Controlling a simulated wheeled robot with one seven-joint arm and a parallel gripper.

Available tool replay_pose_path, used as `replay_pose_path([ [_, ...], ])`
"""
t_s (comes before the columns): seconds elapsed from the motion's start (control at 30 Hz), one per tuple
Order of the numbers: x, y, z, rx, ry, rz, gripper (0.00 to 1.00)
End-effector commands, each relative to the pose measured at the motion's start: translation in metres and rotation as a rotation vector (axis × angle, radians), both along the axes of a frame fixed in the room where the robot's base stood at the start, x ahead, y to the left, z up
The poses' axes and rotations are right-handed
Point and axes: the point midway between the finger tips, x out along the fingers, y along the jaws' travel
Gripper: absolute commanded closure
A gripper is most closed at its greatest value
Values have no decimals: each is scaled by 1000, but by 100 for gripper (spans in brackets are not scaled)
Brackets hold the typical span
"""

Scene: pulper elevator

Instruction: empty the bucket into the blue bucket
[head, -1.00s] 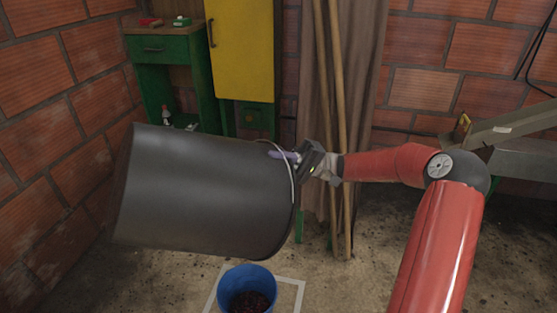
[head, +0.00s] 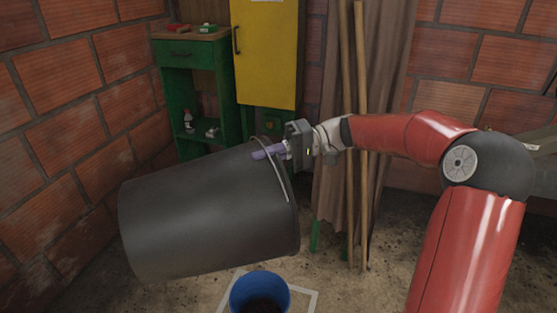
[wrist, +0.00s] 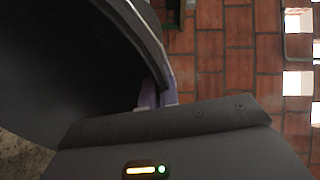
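The large black bucket (head: 205,210) is tipped on its side in the air in the head view, its base to the left and its mouth to the right, the mouth a little higher. My gripper (head: 268,152) is shut on the upper part of its rim, with purple fingers. The wrist view shows the fingers (wrist: 157,97) at the rim and the bucket's dark inside (wrist: 60,60); no contents can be made out there. The blue bucket (head: 243,297) stands upright on the floor, below the black bucket's mouth, with dark contents. Its lower part is cut off.
A pale square outline (head: 312,300) surrounds the blue bucket on the floor. Behind stand a green cabinet (head: 190,90), a yellow cabinet (head: 268,55), and wooden poles (head: 361,180) before a brown curtain (head: 390,100). A brick wall (head: 80,120) is close on the left.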

Motion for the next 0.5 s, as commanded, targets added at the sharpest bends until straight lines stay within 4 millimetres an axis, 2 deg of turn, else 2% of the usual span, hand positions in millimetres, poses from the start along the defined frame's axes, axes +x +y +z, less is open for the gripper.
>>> replay_pose_path([
  [0.23,-3,12,6,-81,-26,0,100],
  [0.5,-12,43,9,-334,-101,4,100],
])
